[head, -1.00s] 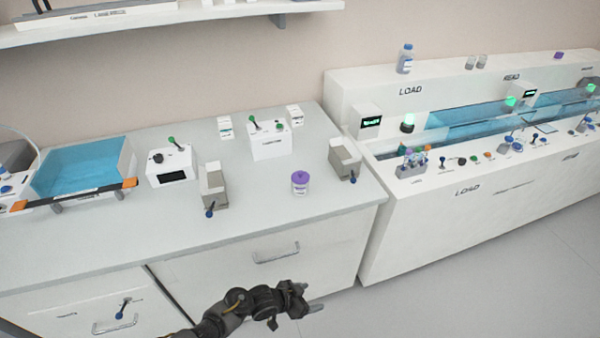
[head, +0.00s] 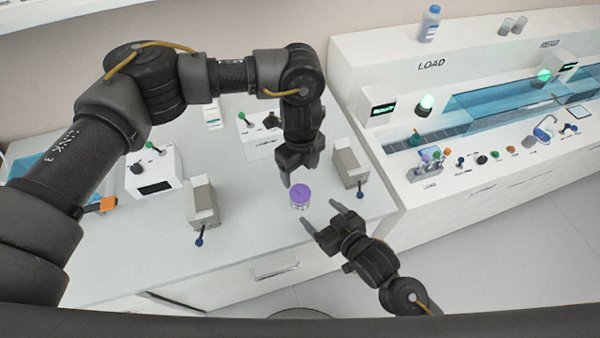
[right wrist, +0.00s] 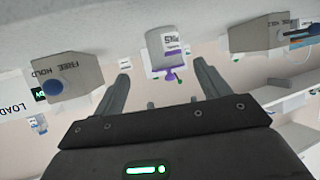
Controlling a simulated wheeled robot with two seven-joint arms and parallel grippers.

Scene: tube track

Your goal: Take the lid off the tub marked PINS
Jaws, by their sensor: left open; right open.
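The tub marked PINS (head: 300,204) stands upright near the counter's front edge. Its purple lid (head: 300,191) is on it. In the right wrist view, upside down, the white tub (right wrist: 158,52) shows its PINS label and part of the purple lid (right wrist: 171,75). My left gripper (head: 296,176) is above and just behind the lid, fingers pointing down, apparently not touching it. My right gripper (head: 321,216) is open in front and to the right of the tub, fingers pointing at it. In its own view the tub shows between and beyond the fingers.
A grey holder (head: 347,166) stands right of the tub and another grey holder (head: 203,206) stands left of it, each with a blue-knobbed lever. A white device (head: 154,172) is farther left. The bench marked LOAD (head: 420,85) is at the right. Bare counter lies left of the tub.

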